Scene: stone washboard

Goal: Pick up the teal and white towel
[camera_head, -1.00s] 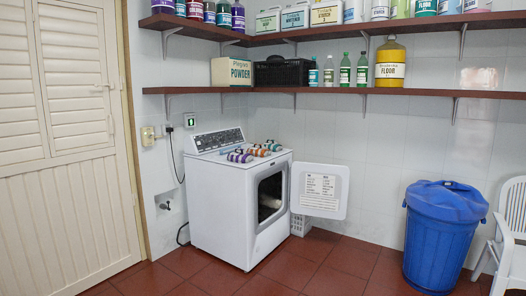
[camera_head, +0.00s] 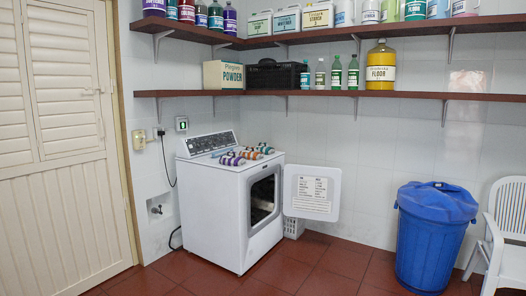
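Several small rolled striped towels (camera_head: 241,156) lie in a row on top of the white front-loading machine (camera_head: 212,215). Purple, blue-green, orange and white bands show among them. They are too small to tell surely which one is the teal and white towel. The machine stands against the back wall, left of centre, with its round-cornered door (camera_head: 312,192) swung open to the right and a dark drum inside. Neither of my grippers is in view.
A blue lidded bin (camera_head: 431,245) and a white chair (camera_head: 508,235) stand at the right. Shelves with bottles and a black crate (camera_head: 277,75) run above the machine. A louvred door (camera_head: 60,150) is at the left. The red tiled floor (camera_head: 300,272) in front looks clear.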

